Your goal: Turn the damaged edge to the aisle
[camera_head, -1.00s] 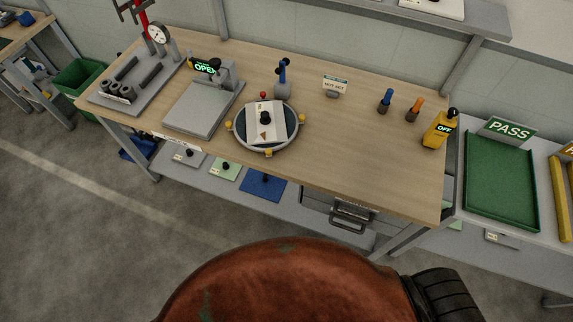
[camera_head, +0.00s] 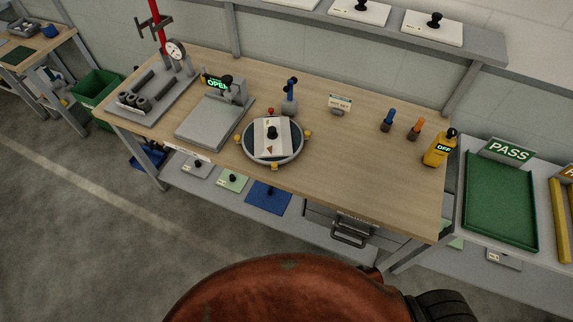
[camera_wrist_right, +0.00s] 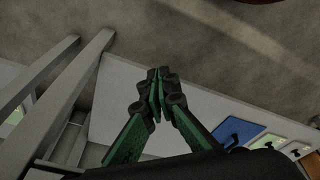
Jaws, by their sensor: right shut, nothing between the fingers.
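A white panel (camera_head: 262,148) with a black knob and a small brown triangular mark near its front edge lies on a round turntable (camera_head: 248,153) on the workbench. The turntable has yellow knobs round its rim and a red knob at the back. In the right wrist view my right gripper (camera_wrist_right: 157,82) is shut, with green fingers together and nothing between them. It is away from the panel, with the lower shelf and floor behind it. Neither gripper shows in the head view.
On the bench (camera_head: 350,165) stand a grey fixture with an OPEN sign (camera_head: 214,83), a blue-topped tool (camera_head: 290,98), a small sign (camera_head: 340,104) and a yellow OFF device (camera_head: 440,148). A green PASS tray (camera_head: 500,205) is at right. Blue panel (camera_head: 268,197) lies on the lower shelf.

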